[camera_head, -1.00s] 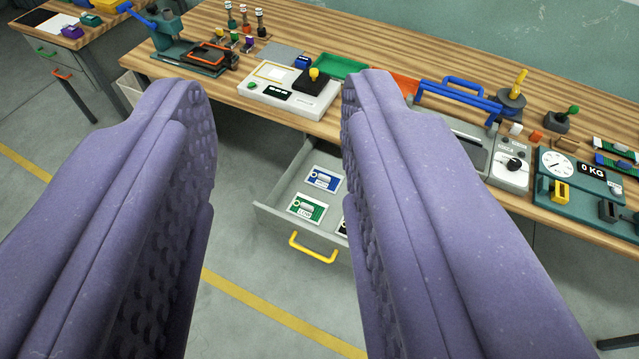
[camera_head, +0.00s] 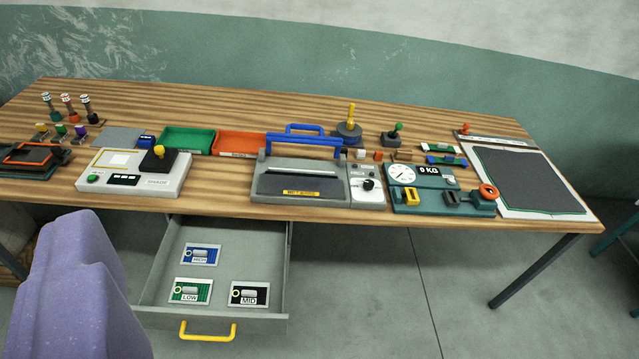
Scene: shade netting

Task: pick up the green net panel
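A small green panel labelled LOW (camera_head: 191,291) lies flat in the open drawer (camera_head: 275,270), at the front left. A blue panel labelled HIGH (camera_head: 201,254) lies behind it and a black panel labelled MID (camera_head: 249,294) lies to its right. Each has a pale tab and a small yellow ring. One purple padded finger of my gripper (camera_head: 75,290) shows at the lower left, left of the drawer and apart from the green panel in the picture. The other finger is out of view, so the opening between them is hidden.
The drawer has a yellow handle (camera_head: 208,337) and hangs below the wooden workbench (camera_head: 330,209). On the bench stand a grey box (camera_head: 133,173), green tray (camera_head: 187,140), orange tray (camera_head: 240,143), blue-handled press (camera_head: 300,183), scale (camera_head: 440,195) and dark framed sheet (camera_head: 525,180). Floor right of the drawer is clear.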

